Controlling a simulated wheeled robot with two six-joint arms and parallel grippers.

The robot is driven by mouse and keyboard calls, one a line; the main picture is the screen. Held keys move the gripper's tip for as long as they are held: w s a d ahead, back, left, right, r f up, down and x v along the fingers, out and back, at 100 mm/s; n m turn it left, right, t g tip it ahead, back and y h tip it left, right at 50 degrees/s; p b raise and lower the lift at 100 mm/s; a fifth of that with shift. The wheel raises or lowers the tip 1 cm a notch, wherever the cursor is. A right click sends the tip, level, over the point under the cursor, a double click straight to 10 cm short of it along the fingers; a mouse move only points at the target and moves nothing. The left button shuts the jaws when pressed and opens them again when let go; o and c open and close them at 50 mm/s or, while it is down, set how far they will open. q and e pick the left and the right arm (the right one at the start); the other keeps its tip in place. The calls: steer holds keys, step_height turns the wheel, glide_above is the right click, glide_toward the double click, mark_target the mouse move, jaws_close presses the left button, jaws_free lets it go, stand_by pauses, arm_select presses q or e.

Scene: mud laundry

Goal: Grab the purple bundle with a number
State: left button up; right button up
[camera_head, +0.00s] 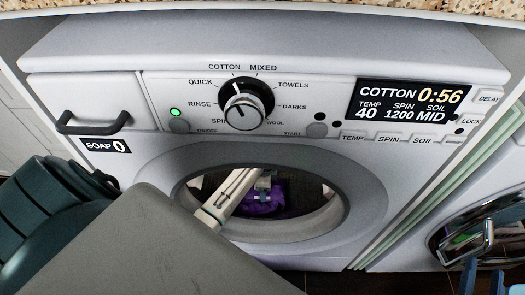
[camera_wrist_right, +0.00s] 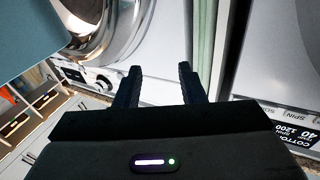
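The purple bundle (camera_head: 264,203) lies low inside the round opening of the white washing machine. It is partly covered by a pale arm, and I cannot read a number on it. A small pale gripper end (camera_head: 264,184), which I take to be my left gripper, is inside the opening just above or against the bundle. It is too small to tell whether its fingers are open or shut. My right gripper (camera_head: 484,283) is at the lower right, outside the opening, near the neighbouring chrome porthole. In the right wrist view its dark fingers (camera_wrist_right: 160,88) are apart and empty.
The washing machine's control panel (camera_head: 280,105) has a dial, display and handle above the opening. A second machine with a chrome porthole (camera_head: 437,250) stands to the right, beyond a narrow gap with greenish strips (camera_head: 432,178).

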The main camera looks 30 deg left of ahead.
arm_select(q)
steer(key=f+b, duration=0.1)
steer(key=f, duration=0.2)
steer(key=shift+a, duration=0.2)
steer(key=shift+f, duration=0.25)
steer(key=c, duration=1.2)
steer(key=shift+o, duration=0.2)
arm_select(e)
step_height(320, 180, up, 7)
steer(key=t, duration=0.4)
steer(key=shift+n+t, duration=0.3)
arm_select(q)
steer(key=shift+w+r, duration=0.1)
steer(key=shift+r, duration=0.1)
arm_select(e)
steer(key=shift+d, duration=0.1)
